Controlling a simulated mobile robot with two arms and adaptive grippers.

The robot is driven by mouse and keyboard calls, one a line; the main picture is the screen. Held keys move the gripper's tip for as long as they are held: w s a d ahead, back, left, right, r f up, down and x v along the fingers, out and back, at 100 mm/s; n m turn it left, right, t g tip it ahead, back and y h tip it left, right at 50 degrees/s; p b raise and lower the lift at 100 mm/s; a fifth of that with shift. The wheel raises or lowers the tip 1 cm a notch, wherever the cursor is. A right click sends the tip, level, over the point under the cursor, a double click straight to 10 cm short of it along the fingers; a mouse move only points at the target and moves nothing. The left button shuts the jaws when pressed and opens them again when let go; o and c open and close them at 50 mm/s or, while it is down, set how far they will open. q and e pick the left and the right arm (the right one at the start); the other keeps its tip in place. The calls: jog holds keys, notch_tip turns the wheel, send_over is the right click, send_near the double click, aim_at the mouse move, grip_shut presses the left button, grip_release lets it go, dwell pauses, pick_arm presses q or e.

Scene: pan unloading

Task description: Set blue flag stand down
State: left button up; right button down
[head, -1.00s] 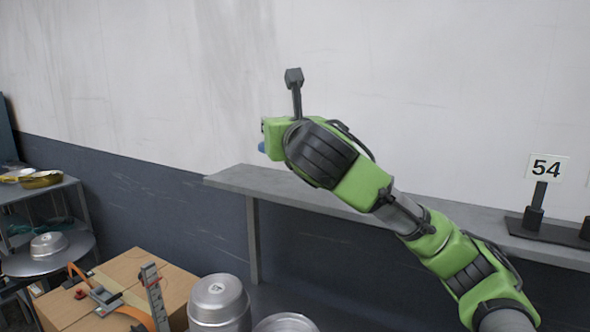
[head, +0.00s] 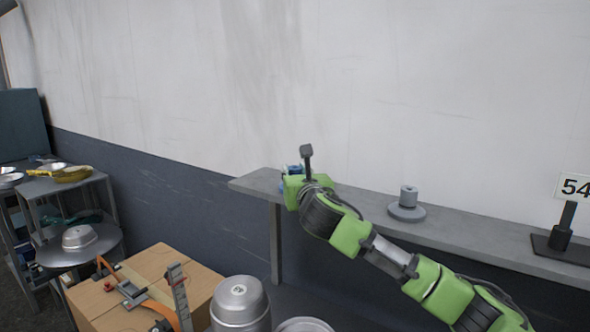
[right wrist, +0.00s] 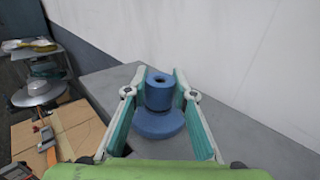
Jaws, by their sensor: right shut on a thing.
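The blue flag stand (right wrist: 159,93) is upright between the fingers of my right gripper (right wrist: 160,82), which is shut on it. It has a round base and a short cylinder with a hole in its top. In the right wrist view its base is over the grey shelf (right wrist: 108,82); I cannot tell whether it touches. In the head view the stand is mostly hidden by my right wrist, at the left end of the shelf (head: 470,235). My left gripper is not in view.
A grey stand (head: 407,207) is on the shelf right of my wrist. A black stand with a "54" sign (head: 574,187) is farther right. The wall is behind the shelf. A cardboard box (head: 198,280) and a metal pot (head: 240,302) are below.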

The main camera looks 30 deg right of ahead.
jog(key=shift+s, duration=0.1)
jog(key=shift+f, duration=0.2)
jog(key=c, duration=1.7)
grip_release()
jog(key=shift+r, duration=0.15)
jog(key=b+v, duration=0.2)
jog(key=v, duration=1)
jog(key=shift+b, duration=0.4)
